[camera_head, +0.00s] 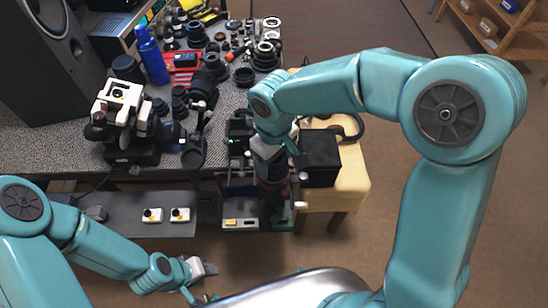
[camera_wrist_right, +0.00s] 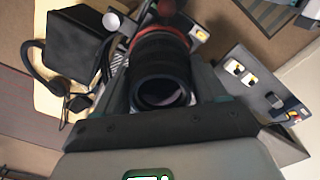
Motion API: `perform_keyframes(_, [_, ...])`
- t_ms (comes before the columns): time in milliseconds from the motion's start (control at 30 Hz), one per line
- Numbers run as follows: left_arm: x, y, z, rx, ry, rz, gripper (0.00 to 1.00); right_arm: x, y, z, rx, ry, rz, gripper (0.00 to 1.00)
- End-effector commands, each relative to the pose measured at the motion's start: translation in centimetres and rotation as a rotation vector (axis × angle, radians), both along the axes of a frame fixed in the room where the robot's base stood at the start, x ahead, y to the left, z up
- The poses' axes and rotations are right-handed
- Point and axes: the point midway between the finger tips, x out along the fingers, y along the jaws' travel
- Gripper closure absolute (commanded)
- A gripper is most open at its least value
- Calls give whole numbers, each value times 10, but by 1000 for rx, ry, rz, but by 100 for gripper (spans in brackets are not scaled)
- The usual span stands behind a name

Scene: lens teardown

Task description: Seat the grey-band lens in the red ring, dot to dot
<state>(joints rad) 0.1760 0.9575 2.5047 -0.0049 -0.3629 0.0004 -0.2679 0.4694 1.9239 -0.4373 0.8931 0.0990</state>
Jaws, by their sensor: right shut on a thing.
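My right gripper (camera_head: 270,166) points down over the low shelf at the bench's front. It is shut on a black lens barrel (camera_wrist_right: 160,72), whose near opening faces the right wrist camera. I take this as the grey-band lens, though its grey band cannot be made out. The red ring (camera_wrist_right: 160,32) shows at the barrel's far end, and as a red patch (camera_head: 275,186) below the gripper in the head view. Whether lens and ring touch is hidden. No dots can be made out. My left gripper (camera_head: 203,270) is low at the left, away from the lens; its jaws are unclear.
The grey bench (camera_head: 60,150) is crowded with lenses and small parts. A white-topped device (camera_head: 118,97) stands near its front edge. A black box (camera_head: 320,158) sits on the wooden stool (camera_head: 352,184) at right. A dark shelf (camera_head: 130,222) holds two small white blocks. Open floor lies in front.

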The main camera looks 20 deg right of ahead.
Motion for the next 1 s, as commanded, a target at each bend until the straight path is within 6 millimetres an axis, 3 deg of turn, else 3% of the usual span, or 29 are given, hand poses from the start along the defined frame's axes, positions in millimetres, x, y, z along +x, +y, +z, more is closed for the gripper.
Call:
perform_keyframes(367, [0, 0, -2, 0, 0, 0, 57, 0, 0, -2, 0, -1, 0, 72])
perform_keyframes(400, [0, 0, -2, 0, 0, 0, 57, 0, 0, -2, 0, -1, 0, 16])
perform_keyframes(467, [0, 0, -2, 0, 0, 0, 57, 0, 0, -2, 0, -1, 0, 0])
perform_keyframes(767, [0, 0, -2, 0, 0, 0, 57, 0, 0, 3, 1, -2, 0, 0])
perform_keyframes(867, [0, 0, -1, 0, 0, 0, 57, 1, 0, 18, 1, -5, 0, 0])
perform_keyframes(1000, [0, 0, 1, 0, 0, 0, 57, 1, 0, 53, 3, -8, -1, 0])
